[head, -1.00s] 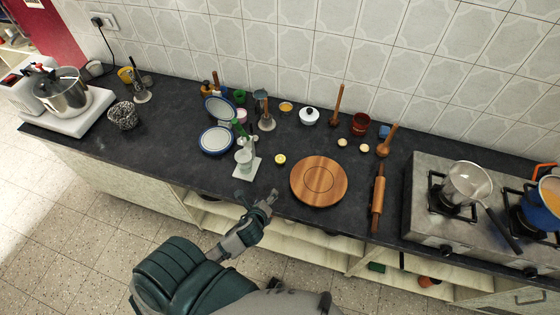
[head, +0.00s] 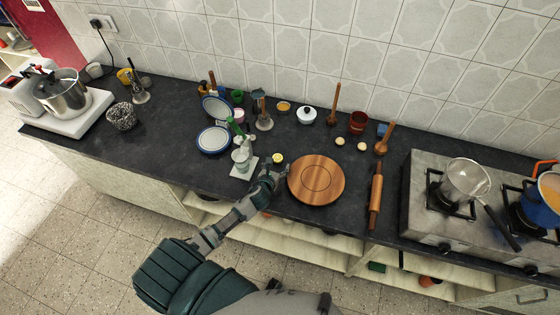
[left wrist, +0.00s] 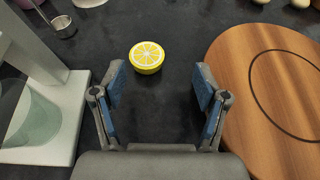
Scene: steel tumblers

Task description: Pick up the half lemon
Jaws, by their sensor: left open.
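The half lemon (left wrist: 146,58) lies cut side up on the dark counter, yellow with a pale segmented face. It also shows in the head view (head: 278,158), just beyond my left gripper (head: 272,176). In the left wrist view my left gripper (left wrist: 158,85) is open and empty, its two blue-padded fingers apart. The lemon is ahead of the fingertips, a little left of the middle between them, and not touched. My right gripper is not in view.
A round wooden board (left wrist: 268,85) is close on the right of the fingers. A white stand (left wrist: 55,125) with a greenish glass (left wrist: 35,120) is close on the left. A rolling pin (head: 375,195) and a stove (head: 425,220) are farther right.

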